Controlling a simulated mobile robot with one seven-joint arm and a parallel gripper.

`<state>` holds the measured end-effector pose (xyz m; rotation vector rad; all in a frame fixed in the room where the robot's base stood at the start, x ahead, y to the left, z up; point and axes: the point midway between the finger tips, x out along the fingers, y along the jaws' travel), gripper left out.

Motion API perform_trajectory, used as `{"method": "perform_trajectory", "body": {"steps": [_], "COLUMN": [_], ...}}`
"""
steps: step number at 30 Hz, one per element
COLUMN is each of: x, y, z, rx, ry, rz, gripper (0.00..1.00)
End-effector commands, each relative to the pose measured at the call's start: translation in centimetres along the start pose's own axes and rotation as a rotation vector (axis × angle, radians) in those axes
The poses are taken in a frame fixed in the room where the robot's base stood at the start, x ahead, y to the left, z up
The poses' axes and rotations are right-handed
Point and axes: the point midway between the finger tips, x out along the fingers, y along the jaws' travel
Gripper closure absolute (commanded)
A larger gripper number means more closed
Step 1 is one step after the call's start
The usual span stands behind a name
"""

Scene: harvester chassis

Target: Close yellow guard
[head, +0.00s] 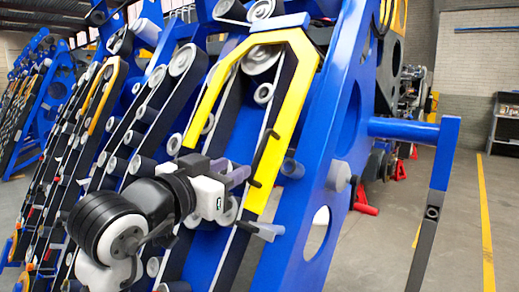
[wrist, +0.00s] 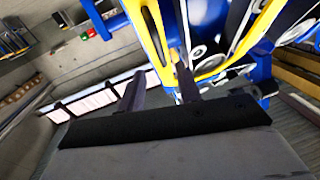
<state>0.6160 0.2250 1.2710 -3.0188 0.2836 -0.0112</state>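The yellow guard (head: 296,75) is a bent, arch-like frame over the belts and rollers of the blue chassis in the head view. Its right leg runs down past a black handle-like bar (head: 263,160). My gripper (head: 238,171) is just left of that leg and bar, with its fingers pointing right toward them. I cannot tell whether it touches them. In the wrist view, yellow framework (wrist: 210,68) lies ahead of my gripper (wrist: 160,78). The two grey fingers stand apart with nothing clearly held between them.
The blue chassis beam (head: 335,130) slopes along the guard's right side. A blue bracket (head: 410,130) juts out to the right. Several belts and rollers crowd the left. The floor at right (head: 460,220) is mostly clear, with a yellow line and a distant shelf (head: 507,125).

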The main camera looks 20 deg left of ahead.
Motion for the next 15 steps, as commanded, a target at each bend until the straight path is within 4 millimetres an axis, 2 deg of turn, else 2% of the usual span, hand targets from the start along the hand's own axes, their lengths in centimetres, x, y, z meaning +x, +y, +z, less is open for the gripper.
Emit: {"method": "perform_trajectory", "body": {"steps": [3,9,15], "x": [2.8,6.8,9.3], "y": [0.1,0.0,0.0], "z": [-0.4,-0.3,-0.2], "rx": [0.000,-0.001,0.001], "ry": [0.000,0.000,0.002], "rz": [0.003,0.002,0.000], "gripper": [0.66,0.66,0.66]}}
